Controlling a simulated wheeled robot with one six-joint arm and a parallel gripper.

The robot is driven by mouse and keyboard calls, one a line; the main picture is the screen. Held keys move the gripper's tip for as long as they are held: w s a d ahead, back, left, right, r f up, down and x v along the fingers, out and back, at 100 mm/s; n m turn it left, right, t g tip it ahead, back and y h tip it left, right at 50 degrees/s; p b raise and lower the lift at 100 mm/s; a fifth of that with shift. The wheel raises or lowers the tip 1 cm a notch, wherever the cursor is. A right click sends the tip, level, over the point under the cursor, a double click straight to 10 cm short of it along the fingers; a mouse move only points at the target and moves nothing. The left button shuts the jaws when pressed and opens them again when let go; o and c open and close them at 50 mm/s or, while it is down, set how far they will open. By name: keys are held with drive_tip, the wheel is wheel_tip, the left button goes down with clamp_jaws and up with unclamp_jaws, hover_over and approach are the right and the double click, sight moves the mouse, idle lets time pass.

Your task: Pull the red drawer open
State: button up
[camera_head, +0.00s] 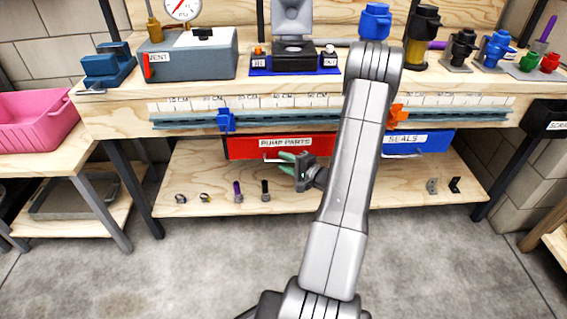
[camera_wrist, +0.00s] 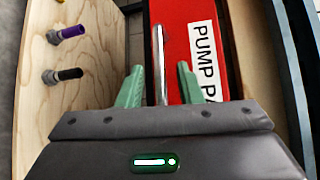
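The red drawer (camera_head: 243,147), labelled PUMP PARTS, sits under the workbench and looks closed. Its front also shows in the wrist view (camera_wrist: 205,105), with a metal bar handle (camera_wrist: 159,50) along it. My gripper (camera_head: 283,162) is in front of the drawer, at the height of the handle. In the wrist view its two green fingers (camera_wrist: 158,82) are apart, one on each side of the handle, with gaps on both sides. My arm covers the drawer's right end in the head view.
A blue drawer (camera_head: 432,142) labelled SEALS is to the right. The lower shelf (camera_head: 210,178) holds several small fittings, including a purple-topped one (camera_wrist: 73,32) and a black-topped one (camera_wrist: 68,74). A pink bin (camera_head: 45,128) stands at left. The floor in front is clear.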

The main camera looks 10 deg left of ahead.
drive_tip(key=shift+w+a, duration=0.3)
drive_tip(key=shift+a, duration=0.2)
clamp_jaws()
drive_tip(key=shift+s+f, duration=0.1)
